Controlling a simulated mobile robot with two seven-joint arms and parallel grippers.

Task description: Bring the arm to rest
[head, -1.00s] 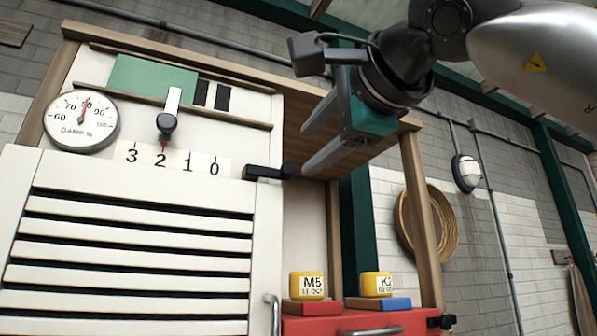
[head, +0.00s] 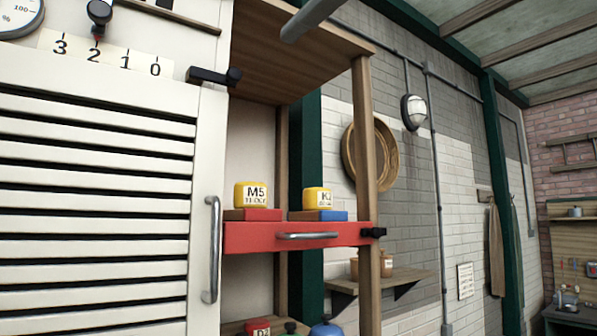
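Only a grey finger of my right gripper (head: 312,17) shows, at the top edge of the head view, in front of the upper wooden shelf box. The rest of that gripper and its arm are out of the picture, so its opening is hidden. Nothing is seen held by it. My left gripper is not in view.
A louvred white door (head: 95,215) with a metal handle fills the left. A red drawer (head: 260,238) carries two yellow labelled blocks, M5 (head: 250,194) and a partly readable K block (head: 317,198). A wooden post (head: 367,150) stands at right. A wall shelf (head: 395,278) is beyond.

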